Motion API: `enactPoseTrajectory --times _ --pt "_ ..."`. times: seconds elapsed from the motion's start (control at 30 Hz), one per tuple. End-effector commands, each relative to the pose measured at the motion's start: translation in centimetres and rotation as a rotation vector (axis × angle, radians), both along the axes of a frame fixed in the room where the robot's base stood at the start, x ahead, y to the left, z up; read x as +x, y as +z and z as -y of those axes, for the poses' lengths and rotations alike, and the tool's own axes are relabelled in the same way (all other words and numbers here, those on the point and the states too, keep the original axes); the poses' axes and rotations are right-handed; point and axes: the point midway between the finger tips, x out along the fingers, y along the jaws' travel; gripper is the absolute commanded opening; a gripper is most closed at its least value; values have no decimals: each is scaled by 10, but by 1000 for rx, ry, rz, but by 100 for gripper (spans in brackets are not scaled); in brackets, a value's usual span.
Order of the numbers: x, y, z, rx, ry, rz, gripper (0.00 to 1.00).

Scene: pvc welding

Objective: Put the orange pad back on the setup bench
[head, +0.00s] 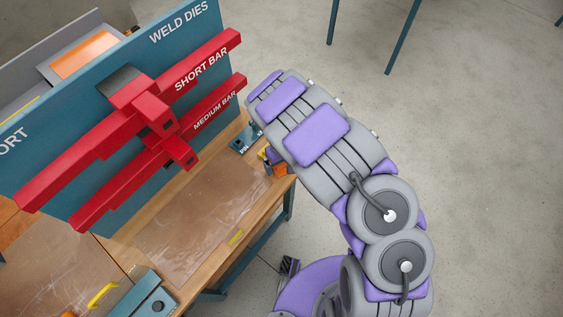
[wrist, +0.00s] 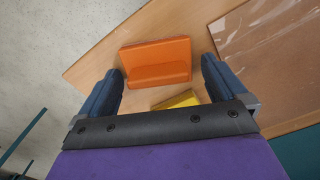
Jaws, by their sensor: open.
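In the wrist view an orange pad (wrist: 157,60), a block with a raised rounded ridge, lies on the wooden bench top near its corner. My gripper (wrist: 162,66) is open, with one dark blue finger on each side of the pad. Small gaps seem to show between the fingers and the pad. In the head view the orange pad (head: 279,170) is partly hidden beside the end of my arm at the right end of the bench (head: 262,203). My fingers are mostly hidden there.
A yellow piece (wrist: 176,100) lies close to the pad. A brown mat (wrist: 285,60) covers the adjoining bench surface. A teal board (head: 60,115) with red bars (head: 130,125) rises behind the bench. Open concrete floor (head: 470,150) lies to the right.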

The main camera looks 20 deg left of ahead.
Motion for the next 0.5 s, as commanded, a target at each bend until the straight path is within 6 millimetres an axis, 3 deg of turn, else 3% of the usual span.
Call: enactPoseTrajectory --times 0.27,0.5 --pt "0 12 0 1 -1 1 99" --pt "1 58 0 1 0 4 99"
